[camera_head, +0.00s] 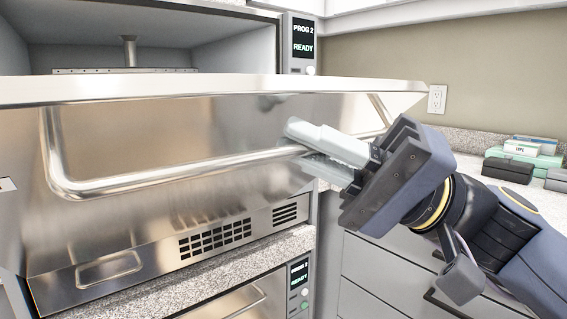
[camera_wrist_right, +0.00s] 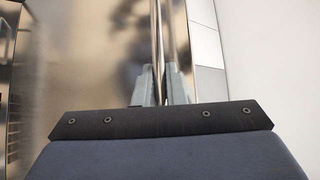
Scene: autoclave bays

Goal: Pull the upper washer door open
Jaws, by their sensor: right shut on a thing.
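The upper washer door (camera_head: 230,125) is a steel panel hinged low, tilted partly open toward me, with the chamber (camera_head: 230,52) showing above its top edge. A long steel bar handle (camera_head: 170,177) runs across its outer face. My right gripper (camera_head: 318,152) is shut on the handle near its right part, one finger above the bar and one below. In the right wrist view the bar (camera_wrist_right: 160,40) runs between the two fingers (camera_wrist_right: 165,88), with the door's steel face (camera_wrist_right: 90,60) beside it. My left gripper is out of view.
A display panel (camera_head: 303,45) reads PROG 2 READY. A lower unit (camera_head: 245,300) with its own handle sits below a speckled ledge. The counter at right holds green boxes (camera_head: 525,157) and dark cases (camera_head: 508,170). Grey drawers (camera_head: 385,270) stand beneath it.

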